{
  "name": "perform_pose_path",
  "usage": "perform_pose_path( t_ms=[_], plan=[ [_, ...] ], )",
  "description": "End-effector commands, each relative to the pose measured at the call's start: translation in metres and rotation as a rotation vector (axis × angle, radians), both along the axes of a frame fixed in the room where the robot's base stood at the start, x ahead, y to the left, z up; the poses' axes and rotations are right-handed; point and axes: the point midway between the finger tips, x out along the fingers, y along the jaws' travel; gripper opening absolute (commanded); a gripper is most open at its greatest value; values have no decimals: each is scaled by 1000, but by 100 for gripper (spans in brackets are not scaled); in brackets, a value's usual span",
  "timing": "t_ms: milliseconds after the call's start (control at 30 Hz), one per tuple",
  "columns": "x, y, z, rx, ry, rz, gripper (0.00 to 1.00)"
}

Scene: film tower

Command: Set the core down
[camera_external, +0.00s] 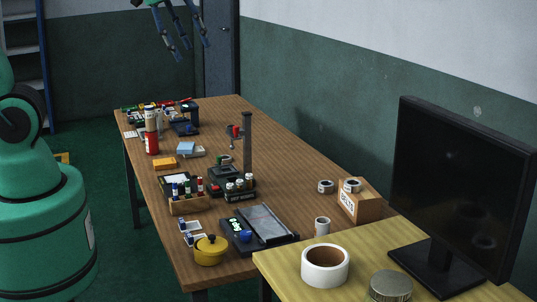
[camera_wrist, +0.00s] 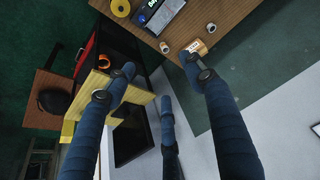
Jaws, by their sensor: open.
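My gripper (camera_external: 188,50) is open and empty at the top of the external view, high above the far end of the long table. Its blue fingers hang spread apart; they also fill much of the wrist view (camera_wrist: 150,75). Which piece is the core is not certain. A wide white ring with a brown inside (camera_external: 325,265) lies on the yellow table. Small white hollow cylinders stand on the brown table: one near its front edge (camera_external: 322,227) and one beside the box (camera_external: 325,187). Another rests on a labelled wooden box (camera_external: 360,203). None touches my gripper.
A monitor (camera_external: 460,180) and a round metal tin (camera_external: 390,286) stand on the yellow table. The brown table (camera_external: 285,160) holds a yellow pot (camera_external: 210,250), a black device (camera_external: 260,228), a post stand (camera_external: 247,150) and bottles. Its right middle is fairly clear.

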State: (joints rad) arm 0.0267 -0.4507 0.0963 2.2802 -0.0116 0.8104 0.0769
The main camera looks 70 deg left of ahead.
Motion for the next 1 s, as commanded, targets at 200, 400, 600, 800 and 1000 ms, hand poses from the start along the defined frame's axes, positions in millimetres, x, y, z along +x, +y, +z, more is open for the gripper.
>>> perform_pose_path(
  t_ms=[200,400,600,800,1000],
  plan=[
    [-61,7,12,-10,-42,41,54],
    [-105,11,13,-19,-71,73,54],
    [-128,13,11,-23,-85,90,54],
    [-132,14,10,-24,-85,93,54],
    [-132,14,10,-24,-85,93,54]
  ],
)
